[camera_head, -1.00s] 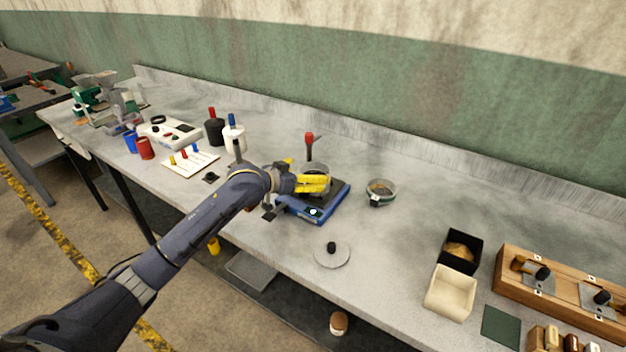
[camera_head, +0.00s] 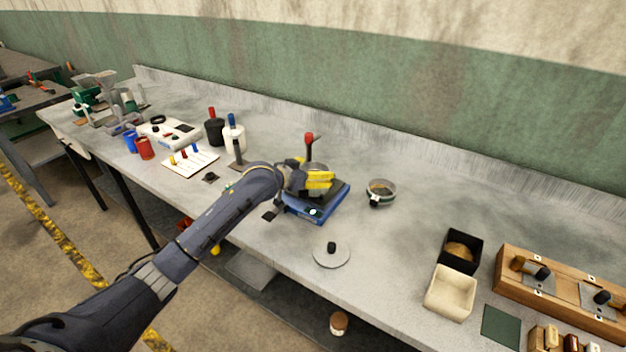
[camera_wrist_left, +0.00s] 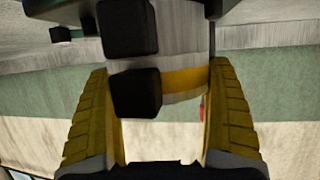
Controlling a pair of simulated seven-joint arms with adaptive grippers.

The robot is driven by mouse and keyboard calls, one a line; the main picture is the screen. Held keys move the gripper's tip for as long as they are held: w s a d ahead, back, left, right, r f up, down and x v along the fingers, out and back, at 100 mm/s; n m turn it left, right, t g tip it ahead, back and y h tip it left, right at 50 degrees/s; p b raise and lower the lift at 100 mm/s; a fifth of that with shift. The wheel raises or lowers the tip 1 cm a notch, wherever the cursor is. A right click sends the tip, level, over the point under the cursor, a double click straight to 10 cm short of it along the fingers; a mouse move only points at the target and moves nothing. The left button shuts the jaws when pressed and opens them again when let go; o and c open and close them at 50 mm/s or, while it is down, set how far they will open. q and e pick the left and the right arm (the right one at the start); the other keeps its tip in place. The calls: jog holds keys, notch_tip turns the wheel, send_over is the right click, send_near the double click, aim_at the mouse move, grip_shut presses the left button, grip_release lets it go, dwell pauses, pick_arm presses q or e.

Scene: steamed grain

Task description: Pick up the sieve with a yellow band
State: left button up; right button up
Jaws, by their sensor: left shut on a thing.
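My left gripper (camera_head: 320,180) is shut on the sieve with a yellow band (camera_head: 312,167), just above the blue device (camera_head: 328,212). In the left wrist view the sieve (camera_wrist_left: 180,62) is a metal cylinder between the two yellow fingers, with its yellow band (camera_wrist_left: 185,80) showing. Two black blocks (camera_wrist_left: 135,92) stand in front of its wall. In the head view the fingers and wrist hide much of the sieve, and I cannot tell whether it is clear of the device. My right gripper is not in view.
A bowl-like sieve with a dark green mark (camera_head: 381,194) stands to the right. A round lid with a black knob (camera_head: 331,253) lies in front. A red-topped tool (camera_head: 309,139) rises just behind my gripper. Black and cream boxes (camera_head: 450,292) stand farther right.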

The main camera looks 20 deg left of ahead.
pick_arm(q)
jog(key=shift+c, duration=1.2)
jog(key=shift+r, duration=0.1)
